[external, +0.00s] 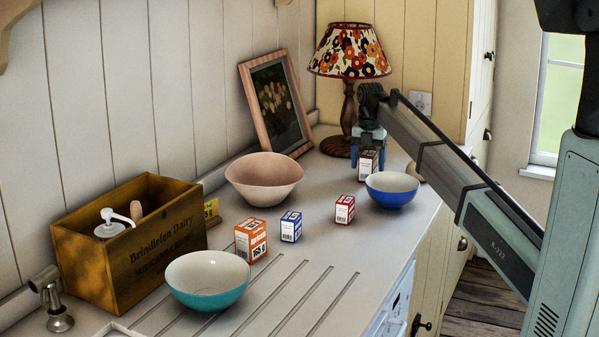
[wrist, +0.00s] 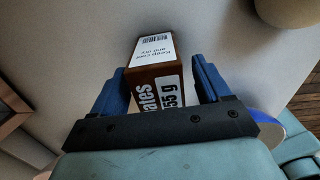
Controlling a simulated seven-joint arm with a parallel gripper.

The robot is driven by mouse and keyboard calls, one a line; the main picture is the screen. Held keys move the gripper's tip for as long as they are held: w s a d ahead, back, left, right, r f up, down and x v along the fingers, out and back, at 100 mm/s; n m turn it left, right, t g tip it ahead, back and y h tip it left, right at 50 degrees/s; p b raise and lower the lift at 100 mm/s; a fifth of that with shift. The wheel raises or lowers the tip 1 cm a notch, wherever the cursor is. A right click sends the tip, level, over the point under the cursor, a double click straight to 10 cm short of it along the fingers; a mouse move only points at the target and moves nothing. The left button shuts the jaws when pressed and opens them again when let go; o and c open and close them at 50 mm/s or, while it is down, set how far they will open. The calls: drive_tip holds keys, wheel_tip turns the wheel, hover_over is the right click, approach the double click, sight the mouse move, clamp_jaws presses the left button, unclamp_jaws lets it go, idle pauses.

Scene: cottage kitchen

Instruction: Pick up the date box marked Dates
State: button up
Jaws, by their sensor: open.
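The date box (wrist: 152,72) is brown with a white top, and part of the word "Dates" and "55 g" show on its side in the wrist view. In the external view the date box (external: 368,162) stands on the worktop at the back, under my gripper (external: 368,150). My gripper also shows in the wrist view (wrist: 167,75), open, with one blue finger on each side of the box. There is a gap at the right finger; the left finger is close to the box, and I cannot tell whether it touches. The box's lower part is hidden in the wrist view.
A blue bowl (external: 391,189) stands just right of the date box. A lamp (external: 347,105) and a picture frame (external: 277,105) stand behind. Red (external: 344,209), blue (external: 291,226) and orange (external: 250,240) boxes, a pink bowl (external: 263,180), a teal bowl (external: 207,285) and a crate (external: 130,245) stand nearer.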

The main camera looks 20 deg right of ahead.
drive_tip(key=shift+c, duration=0.2)
drive_tip(key=c, duration=1.1)
